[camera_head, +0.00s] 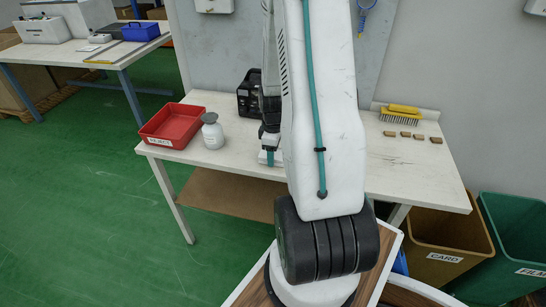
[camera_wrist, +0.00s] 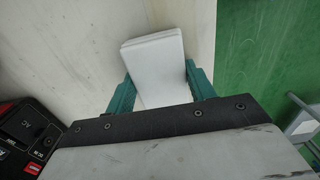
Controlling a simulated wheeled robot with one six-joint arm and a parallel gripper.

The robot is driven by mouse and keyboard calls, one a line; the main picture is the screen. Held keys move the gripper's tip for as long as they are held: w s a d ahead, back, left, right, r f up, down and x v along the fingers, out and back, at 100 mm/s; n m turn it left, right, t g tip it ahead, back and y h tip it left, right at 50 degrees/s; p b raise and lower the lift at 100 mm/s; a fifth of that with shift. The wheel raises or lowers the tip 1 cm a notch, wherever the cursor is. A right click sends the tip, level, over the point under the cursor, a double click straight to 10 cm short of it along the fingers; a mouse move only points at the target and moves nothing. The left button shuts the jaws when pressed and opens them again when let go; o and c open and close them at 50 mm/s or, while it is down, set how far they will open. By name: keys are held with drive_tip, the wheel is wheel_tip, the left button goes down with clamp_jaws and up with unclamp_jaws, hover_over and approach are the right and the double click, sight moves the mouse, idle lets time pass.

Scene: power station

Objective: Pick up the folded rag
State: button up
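The folded rag (camera_wrist: 155,60) is a white, layered, rounded rectangle in the wrist view, lying on the pale table top. My gripper (camera_wrist: 158,74) has its two teal fingers apart, one along each side of the rag. The fingers are very close to its sides; I cannot tell whether they touch it. The near end of the rag is hidden behind the gripper body. In the head view my gripper (camera_head: 269,157) points down at the table, and my arm covers much of that spot.
On the worktable (camera_head: 240,157) stand a red tray (camera_head: 172,127), a grey-white bottle (camera_head: 212,132) and a black device (camera_head: 248,94) left of my gripper. A yellow brush (camera_head: 402,112) and several small brown blocks (camera_head: 412,135) lie at right. Bins (camera_head: 447,243) stand beyond the table's right end.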

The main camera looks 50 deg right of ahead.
sight(276, 155)
idle(0.3)
drive_tip(key=shift+r, duration=0.55)
drive_tip(key=r, duration=0.1)
drive_tip(key=s+r, duration=0.1)
drive_tip(key=shift+a+r, duration=0.1)
drive_tip(key=shift+r, duration=0.2)
drive_tip(key=s+a+r, duration=0.1)
drive_tip(key=s, duration=1.3)
drive_tip(key=shift+s+a+r, duration=0.15)
drive_tip(key=shift+s+a, duration=0.25)
drive_tip(key=shift+o, duration=0.5)
